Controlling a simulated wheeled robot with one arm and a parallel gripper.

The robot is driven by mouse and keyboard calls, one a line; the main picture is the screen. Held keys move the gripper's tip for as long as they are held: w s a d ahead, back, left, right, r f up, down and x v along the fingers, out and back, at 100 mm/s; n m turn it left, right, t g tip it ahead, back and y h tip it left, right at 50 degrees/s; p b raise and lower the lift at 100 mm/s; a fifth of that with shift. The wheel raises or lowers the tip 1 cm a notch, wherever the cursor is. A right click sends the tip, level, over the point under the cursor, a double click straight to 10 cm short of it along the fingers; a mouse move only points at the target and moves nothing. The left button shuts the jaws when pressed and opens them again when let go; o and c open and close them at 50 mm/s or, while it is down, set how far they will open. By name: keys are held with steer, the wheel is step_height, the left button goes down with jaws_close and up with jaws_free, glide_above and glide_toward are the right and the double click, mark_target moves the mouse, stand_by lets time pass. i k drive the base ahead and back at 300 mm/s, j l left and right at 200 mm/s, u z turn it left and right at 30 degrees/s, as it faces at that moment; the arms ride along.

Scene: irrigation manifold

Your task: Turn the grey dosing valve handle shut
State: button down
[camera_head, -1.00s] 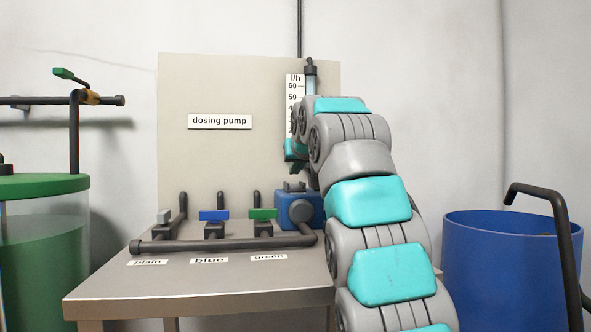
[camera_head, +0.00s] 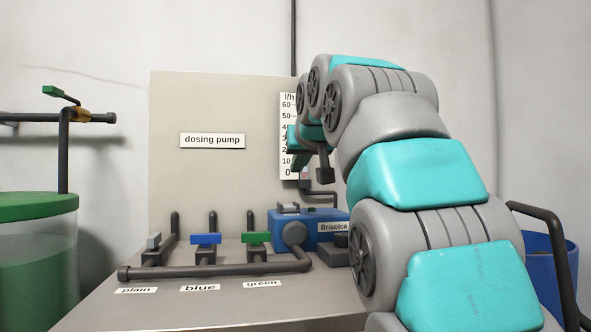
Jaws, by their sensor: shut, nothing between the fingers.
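The grey valve handle (camera_head: 153,242) is at the left end of the valve row, behind the "plain" label (camera_head: 136,291). It looks lined up with its pipe, while the blue handle (camera_head: 205,239) and the green handle (camera_head: 257,238) lie across theirs. My gripper (camera_head: 322,176) is shut and empty. It hangs above the blue pump, in front of the flow scale's lower part, well to the right of the grey handle and higher. My arm hides part of the gripper.
A dark manifold pipe (camera_head: 215,272) runs along the front of the valves on the table (camera_head: 190,318). The blue pump (camera_head: 318,231) stands at its right end. A backboard (camera_head: 200,105) rises behind. A green-lidded tank (camera_head: 35,204) is left, a blue barrel (camera_head: 538,270) right.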

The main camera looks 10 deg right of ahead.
mark_target(153, 242)
steer(key=k, duration=1)
